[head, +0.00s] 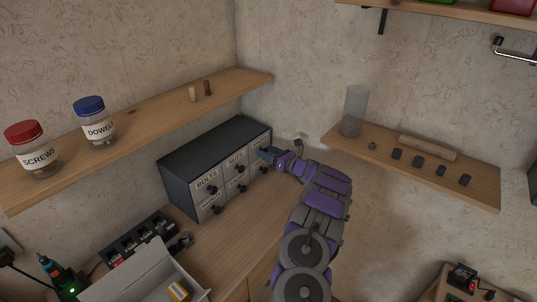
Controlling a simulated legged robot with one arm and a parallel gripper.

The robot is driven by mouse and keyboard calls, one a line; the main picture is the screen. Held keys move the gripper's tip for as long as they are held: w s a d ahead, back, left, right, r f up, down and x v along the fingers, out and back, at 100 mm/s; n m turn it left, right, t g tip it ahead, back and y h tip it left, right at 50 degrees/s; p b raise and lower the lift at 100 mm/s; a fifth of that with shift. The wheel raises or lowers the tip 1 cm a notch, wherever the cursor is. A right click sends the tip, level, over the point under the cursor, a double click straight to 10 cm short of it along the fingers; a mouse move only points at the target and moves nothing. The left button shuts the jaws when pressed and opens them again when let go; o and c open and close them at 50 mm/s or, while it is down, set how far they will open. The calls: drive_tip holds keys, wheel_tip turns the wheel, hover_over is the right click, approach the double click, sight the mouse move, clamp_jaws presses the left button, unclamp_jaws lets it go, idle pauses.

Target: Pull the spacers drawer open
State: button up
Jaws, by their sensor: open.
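A dark drawer cabinet (205,150) with light drawer fronts in two rows stands on the wooden bench against the left wall. The upper labels BOLTS (207,181) and NUTS (236,160) can be read. The lower labels are too small to read, and I cannot tell which front is the spacers drawer. The drawers have dark knobs and all visible ones look shut.
A wooden shelf (150,125) with screws (38,160) and dowels (97,130) jars runs above the cabinet. An open box (140,275) and a dark rack (140,238) stand front left. A right shelf (470,165) holds a clear cylinder (355,108) and small dark pieces.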

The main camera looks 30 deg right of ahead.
drive_tip(key=shift+c, duration=0.2)
clamp_jaws()
idle(0.3)
